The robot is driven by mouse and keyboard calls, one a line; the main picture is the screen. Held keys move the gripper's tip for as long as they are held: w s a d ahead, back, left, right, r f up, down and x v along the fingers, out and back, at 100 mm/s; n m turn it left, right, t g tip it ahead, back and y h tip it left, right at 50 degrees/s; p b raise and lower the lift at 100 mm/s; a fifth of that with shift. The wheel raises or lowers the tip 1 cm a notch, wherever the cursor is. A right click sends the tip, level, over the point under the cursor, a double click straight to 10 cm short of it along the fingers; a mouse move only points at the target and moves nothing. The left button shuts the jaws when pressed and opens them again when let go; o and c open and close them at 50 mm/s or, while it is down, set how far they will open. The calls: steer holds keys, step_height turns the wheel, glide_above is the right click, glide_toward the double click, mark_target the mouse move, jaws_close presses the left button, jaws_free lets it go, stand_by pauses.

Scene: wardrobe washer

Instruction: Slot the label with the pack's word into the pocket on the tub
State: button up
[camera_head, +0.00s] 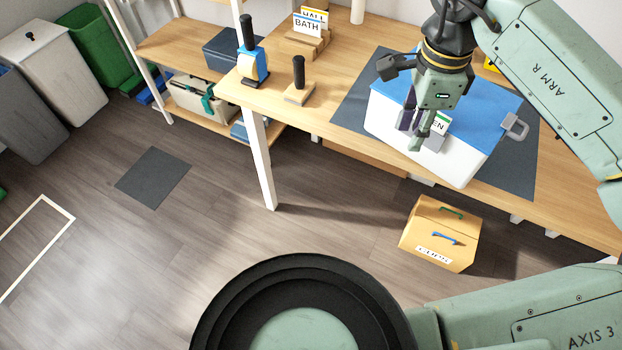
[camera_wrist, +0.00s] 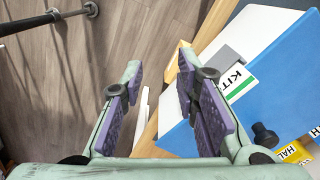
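The white tub (camera_head: 455,162) with a blue lid stands on the table under my gripper. A white label with a green stripe (camera_head: 439,124) is at the tub's front, showing "EN" beside the fingers. In the wrist view, the label (camera_wrist: 238,81) shows "KIT" and lies outside the right-hand finger, near a grey piece (camera_wrist: 229,58) on the tub. I cannot tell whether that piece is the pocket or how the label sits in it. A yellow pack (camera_head: 424,226) marked "CUPS" is on the floor. My gripper (camera_wrist: 160,75) is open, with nothing between its fingers.
A wooden rack (camera_head: 304,44) at the table's back holds "HALL" and "BATH" labels. A blue block with a black handle (camera_head: 253,66) and a black-handled stamp (camera_head: 299,82) stand left of the dark mat (camera_head: 356,100).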

steer(key=w+a+f+n, duration=0.4)
steer(key=a+f+n, duration=0.3)
steer(key=f, duration=0.6)
steer(key=w+a+f+n, duration=0.5)
steer(key=a+f+n, duration=0.3)
steer(key=f, duration=0.6)
steer(key=shift+w+a, duration=0.15)
steer(key=shift+a, duration=0.9)
